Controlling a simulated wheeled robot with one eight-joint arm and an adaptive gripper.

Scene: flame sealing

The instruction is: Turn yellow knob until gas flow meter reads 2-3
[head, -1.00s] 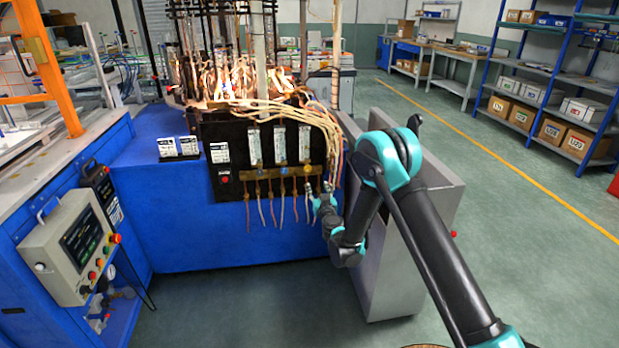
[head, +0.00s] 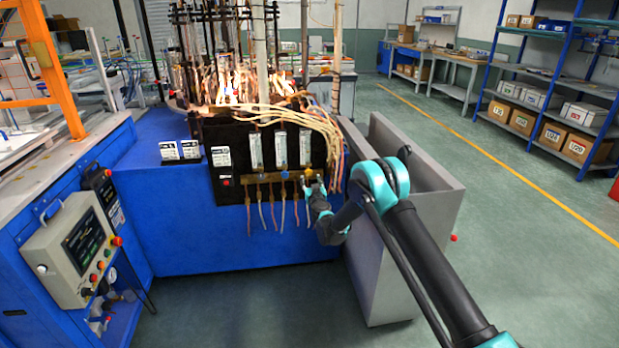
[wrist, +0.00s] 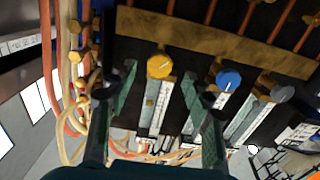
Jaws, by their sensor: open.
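The yellow knob (wrist: 159,66) shows in the wrist view on a dark panel, at the end of a clear gas flow meter tube (wrist: 157,104). My gripper (wrist: 158,78) is open, with one finger on each side of the yellow knob and visible gaps to it. In the head view my gripper (head: 313,186) is at the lower right of the panel, under the rightmost flow meter (head: 305,147). The knob is hard to make out there. The flow meter's reading is too small to tell.
A blue knob (wrist: 229,80) sits beside the right finger, with a grey knob (wrist: 282,93) beyond it. Cables and hoses (wrist: 75,90) run close to the left finger. A grey metal box (head: 395,270) stands right of the blue machine (head: 170,230). Flames (head: 240,88) burn above the panel.

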